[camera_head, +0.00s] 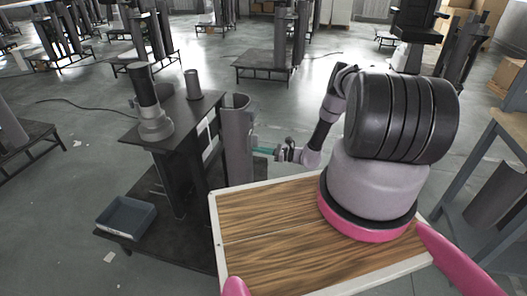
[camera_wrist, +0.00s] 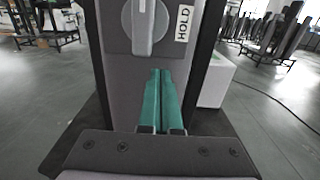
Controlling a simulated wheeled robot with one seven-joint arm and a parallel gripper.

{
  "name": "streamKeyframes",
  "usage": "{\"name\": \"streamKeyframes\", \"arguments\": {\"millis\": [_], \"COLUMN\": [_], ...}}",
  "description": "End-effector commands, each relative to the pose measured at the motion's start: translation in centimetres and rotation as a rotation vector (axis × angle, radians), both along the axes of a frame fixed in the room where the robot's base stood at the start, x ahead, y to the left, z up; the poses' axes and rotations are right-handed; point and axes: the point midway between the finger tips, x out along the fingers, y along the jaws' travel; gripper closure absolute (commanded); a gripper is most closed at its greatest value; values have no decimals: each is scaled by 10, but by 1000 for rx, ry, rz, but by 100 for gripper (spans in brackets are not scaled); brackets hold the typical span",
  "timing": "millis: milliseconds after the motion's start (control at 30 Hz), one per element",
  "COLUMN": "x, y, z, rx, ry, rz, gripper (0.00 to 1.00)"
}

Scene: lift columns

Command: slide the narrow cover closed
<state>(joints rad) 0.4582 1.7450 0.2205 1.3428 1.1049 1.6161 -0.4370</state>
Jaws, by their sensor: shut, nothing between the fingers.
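A tall, narrow grey panel (camera_wrist: 118,75) fills the middle of the wrist view, between dark upright edges. It has a round dial with a light upright handle (camera_wrist: 144,22) and a white HOLD label (camera_wrist: 183,23). I cannot tell for sure which part is the narrow cover, or how far open it is. My gripper (camera_wrist: 161,72) has its teal fingers together, empty, in front of the panel below the dial; contact is unclear. In the head view my gripper (camera_head: 262,150) reaches left to the grey upright column (camera_head: 237,145) beside the dark stand (camera_head: 180,122).
A dark jointed post (camera_head: 150,100) and a grey cylinder (camera_head: 193,84) stand on the stand's top. A blue-grey bin (camera_head: 126,216) sits on its low base. A white box (camera_wrist: 216,82) is right of the panel. Open floor (camera_head: 75,185) lies to the left.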

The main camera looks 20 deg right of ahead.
Motion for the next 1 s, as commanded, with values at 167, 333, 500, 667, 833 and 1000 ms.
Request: {"name": "streamKeyframes", "arguments": {"millis": [167,333,500,667,833,1000], "x": [0,3,20,36,42,43], "y": [0,5,36,63,73,74], "z": [0,0,-1,0,0,1], "rx": [0,0,0,0,0,1], "ry": [0,-1,-1,-2,-1,-2], "rz": [0,1,3,3,0,0], "gripper": [100,100,100,100,100,100]}}
